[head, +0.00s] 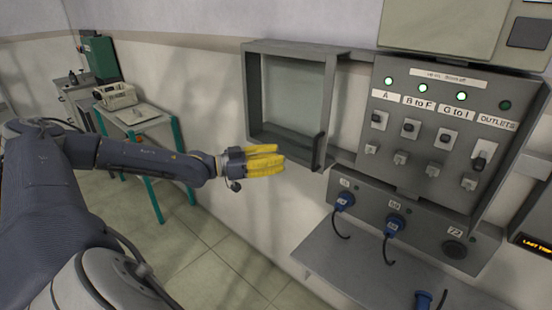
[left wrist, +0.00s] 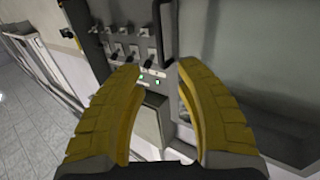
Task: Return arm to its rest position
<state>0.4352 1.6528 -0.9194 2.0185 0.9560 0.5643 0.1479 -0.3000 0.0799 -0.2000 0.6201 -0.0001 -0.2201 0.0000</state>
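My left arm reaches in from the left in the head view. Its gripper (head: 280,160) has yellow ribbed fingers and hangs in free air in front of the wall, by the lower left of an open grey box. In the left wrist view the gripper (left wrist: 158,67) shows a clear gap between its fingertips, with nothing held. The grey switch panel (head: 440,140) is on the wall to the right, well apart from the gripper; it also shows beyond the fingers in the left wrist view (left wrist: 105,45). My right gripper is not in view.
The open grey box (head: 253,100) juts from the wall near the gripper. Blue plugs (head: 344,199) sit in sockets above a grey shelf (head: 340,262). A table with teal legs (head: 150,190) stands at left behind my arm. Floor below the gripper is clear.

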